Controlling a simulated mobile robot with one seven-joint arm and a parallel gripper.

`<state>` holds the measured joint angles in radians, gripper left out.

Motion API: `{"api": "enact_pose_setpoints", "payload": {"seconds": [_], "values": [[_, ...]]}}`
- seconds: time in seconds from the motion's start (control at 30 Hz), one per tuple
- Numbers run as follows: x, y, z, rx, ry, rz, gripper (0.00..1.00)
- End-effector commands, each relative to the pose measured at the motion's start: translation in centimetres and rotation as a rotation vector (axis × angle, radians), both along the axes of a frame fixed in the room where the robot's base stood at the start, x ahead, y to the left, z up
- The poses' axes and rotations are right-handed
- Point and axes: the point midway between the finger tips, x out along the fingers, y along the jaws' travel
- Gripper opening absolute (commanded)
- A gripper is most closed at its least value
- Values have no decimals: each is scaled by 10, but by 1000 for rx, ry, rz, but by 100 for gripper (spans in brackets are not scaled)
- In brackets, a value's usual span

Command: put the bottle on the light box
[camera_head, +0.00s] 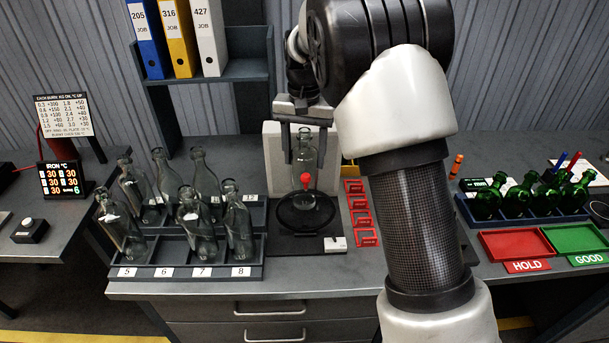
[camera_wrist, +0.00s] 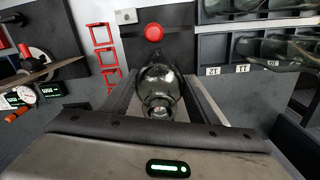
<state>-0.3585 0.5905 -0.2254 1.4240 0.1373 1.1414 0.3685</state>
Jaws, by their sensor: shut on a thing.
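My gripper (camera_head: 304,138) is shut on a clear glass bottle (camera_head: 306,160), which hangs upright below it in the head view. In the wrist view the bottle (camera_wrist: 158,88) sits between the two fingers of my gripper (camera_wrist: 158,95), neck toward the camera. The bottle is in front of the panel and over the plate's area.
A dark rack (camera_head: 170,271) with several clear bottles stands left of the light box. Red frames (camera_head: 362,215) lie just right of it. Farther right are green bottles (camera_head: 487,204), a red HOLD tray (camera_head: 515,244) and a green GOOD tray (camera_head: 573,238). A binder shelf (camera_head: 245,75) stands behind.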

Motion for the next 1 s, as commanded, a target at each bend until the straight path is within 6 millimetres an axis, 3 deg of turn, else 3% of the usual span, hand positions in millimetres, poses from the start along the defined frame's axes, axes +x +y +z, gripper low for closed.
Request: {"api": "enact_pose_setpoints", "payload": {"seconds": [0.3,0.73,0.77,0.87,1.0], "values": [[0,0,-44,-1,0,-1,0],[0,0,-51,-1,-2,-1,0],[0,0,-52,-1,0,-1,56],[0,0,-52,-1,0,-1,73],[0,0,-52,-1,0,-1,73]]}}
